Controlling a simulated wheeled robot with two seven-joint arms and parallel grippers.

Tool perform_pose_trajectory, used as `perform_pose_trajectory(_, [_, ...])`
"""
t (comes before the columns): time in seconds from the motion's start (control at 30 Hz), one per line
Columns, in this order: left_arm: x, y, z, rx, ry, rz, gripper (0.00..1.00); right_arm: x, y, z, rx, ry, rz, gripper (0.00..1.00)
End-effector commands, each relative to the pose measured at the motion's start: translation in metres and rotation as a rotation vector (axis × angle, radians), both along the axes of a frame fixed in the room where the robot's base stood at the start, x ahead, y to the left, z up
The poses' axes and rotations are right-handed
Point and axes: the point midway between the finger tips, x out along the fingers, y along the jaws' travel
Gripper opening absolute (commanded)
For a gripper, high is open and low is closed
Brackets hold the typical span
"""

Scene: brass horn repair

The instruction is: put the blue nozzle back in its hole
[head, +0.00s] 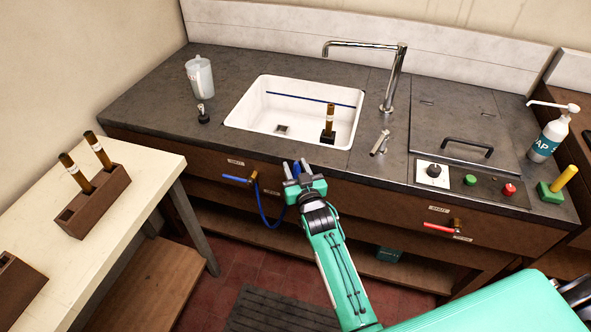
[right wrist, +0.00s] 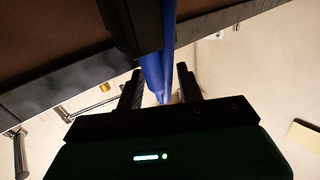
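My right gripper (head: 297,171) is in front of the counter's front edge, below the sink. Its two fingers stand either side of a slim blue piece, which I take for the blue nozzle; little of it shows in the head view. In the right wrist view the blue nozzle (right wrist: 157,75) lies between the fingers of the right gripper (right wrist: 160,85). A blue hose (head: 263,208) hangs from the blue-handled valve (head: 237,179) in a loop and rises to this gripper. I cannot tell which opening is the nozzle's hole. My left gripper is not in view.
The white sink (head: 240,115) holds a brown piece on a black base (head: 329,122). A faucet (head: 390,80) and a short metal fitting (head: 380,143) stand to its right. A red-handled valve (head: 437,226) is on the front panel. A pitcher (head: 199,76) stands back left.

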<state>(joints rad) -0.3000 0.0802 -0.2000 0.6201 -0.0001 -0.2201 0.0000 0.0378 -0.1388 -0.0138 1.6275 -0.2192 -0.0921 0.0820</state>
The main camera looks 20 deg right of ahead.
Motion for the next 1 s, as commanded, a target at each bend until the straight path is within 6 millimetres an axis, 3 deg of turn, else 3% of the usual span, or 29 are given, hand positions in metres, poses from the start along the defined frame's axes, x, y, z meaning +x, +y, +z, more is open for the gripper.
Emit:
perform_pose_trajectory(0.23, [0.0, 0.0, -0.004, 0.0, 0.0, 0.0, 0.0, -0.019, -0.005, -0.009, -0.004, 0.015, -0.007, 0.48])
perform_pose_trajectory(0.7, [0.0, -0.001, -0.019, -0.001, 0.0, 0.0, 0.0, -0.105, 0.002, -0.004, -0.003, 0.004, 0.0, 0.48])
perform_pose_trajectory(1.0, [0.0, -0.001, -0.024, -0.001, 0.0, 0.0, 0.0, -0.136, 0.004, -0.001, -0.003, 0.0, 0.001, 0.48])
